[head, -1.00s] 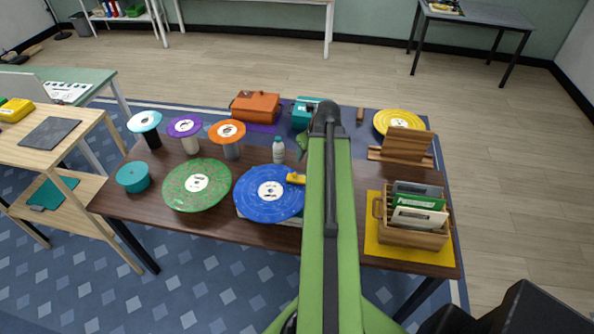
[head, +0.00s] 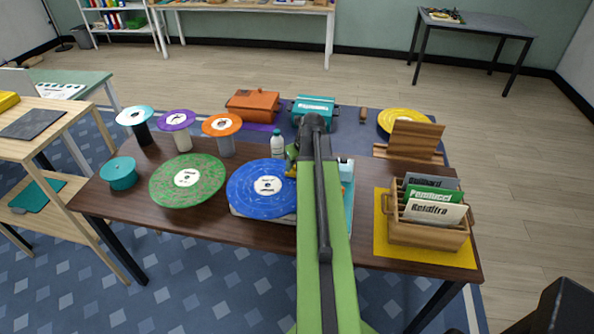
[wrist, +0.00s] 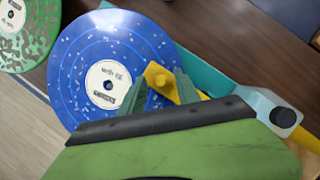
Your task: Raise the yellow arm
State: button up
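The yellow arm (wrist: 160,77) lies over the right part of a blue speckled record (wrist: 127,50) on a turntable in the wrist view. The arm's middle is hidden behind my gripper; more yellow shows at the lower right. In the head view, my gripper (head: 291,160) is at the right edge of the blue record (head: 262,188), and my arm hides much of the turntable's teal right side (head: 349,200).
A green record (head: 187,190) lies left of the turntable. A white bottle (head: 277,148) stands just behind it. A wooden crate of sleeves (head: 425,232) stands on a yellow mat at the right. Spindles with coloured discs stand at the back left.

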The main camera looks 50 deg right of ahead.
grip_shut()
dwell(1.4)
